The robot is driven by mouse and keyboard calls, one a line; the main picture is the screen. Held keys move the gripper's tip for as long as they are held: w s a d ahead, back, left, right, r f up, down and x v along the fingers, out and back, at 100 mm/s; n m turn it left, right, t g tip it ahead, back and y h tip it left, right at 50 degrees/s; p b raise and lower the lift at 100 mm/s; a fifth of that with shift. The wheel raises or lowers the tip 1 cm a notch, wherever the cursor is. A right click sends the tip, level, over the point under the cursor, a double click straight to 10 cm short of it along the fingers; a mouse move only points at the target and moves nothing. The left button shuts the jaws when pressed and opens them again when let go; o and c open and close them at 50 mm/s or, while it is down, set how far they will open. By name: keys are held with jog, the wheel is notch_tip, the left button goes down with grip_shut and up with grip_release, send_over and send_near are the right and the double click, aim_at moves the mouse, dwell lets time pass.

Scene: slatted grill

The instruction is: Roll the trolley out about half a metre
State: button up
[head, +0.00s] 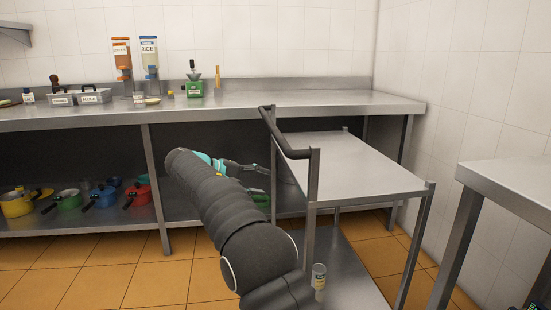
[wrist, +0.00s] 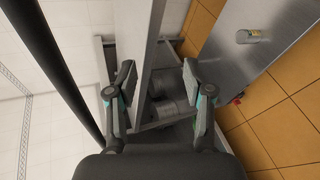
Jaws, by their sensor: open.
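The trolley (head: 365,165) is a steel cart with a flat top, a lower shelf and upright posts, standing at the right of the head view. Its dark handle bar (head: 284,136) runs along the left side of the top. My gripper (head: 266,183) is beside that side, below the handle's height. In the wrist view my gripper (wrist: 158,84) has its fingers apart, with a pale metal upright between them in the picture; I cannot tell if they touch it. A dark bar, apparently the handle (wrist: 52,65), crosses the left of the wrist view.
A can (head: 319,276) stands on the trolley's lower shelf. A long steel counter (head: 220,105) with dispensers and containers runs behind, with coloured pots on its undershelf. Another steel table (head: 515,185) is close on the right. Tiled floor (head: 110,285) is clear at the front left.

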jog(key=s+d+f+n+g+y, duration=0.1)
jog(key=s+d+f+y, duration=0.25)
jog(key=s+f, duration=0.2)
jog(key=s+d+f+g+y, duration=0.1)
jog(key=s+d+f+y, duration=0.25)
jog(key=s, duration=0.35)
jog(key=s+d+m+y, duration=0.2)
jog(key=s+d, duration=0.2)
jog(key=s, duration=0.6)
jog(key=s+d+m+t+y, duration=0.1)
jog(key=s+d+m, duration=0.2)
jog(key=s, duration=0.7)
jog(key=s+d+m+t+y, duration=0.1)
jog(key=s+d+m+y, duration=0.1)
jog(key=s+d, duration=0.4)
jog(key=s, duration=0.5)
jog(key=shift+d+r+y, duration=0.2)
jog(key=shift+d+y, duration=0.05)
jog(key=shift+y, duration=0.05)
jog(key=shift+s, duration=0.1)
jog(key=shift+c, duration=1)
jog(key=shift+d, duration=0.1)
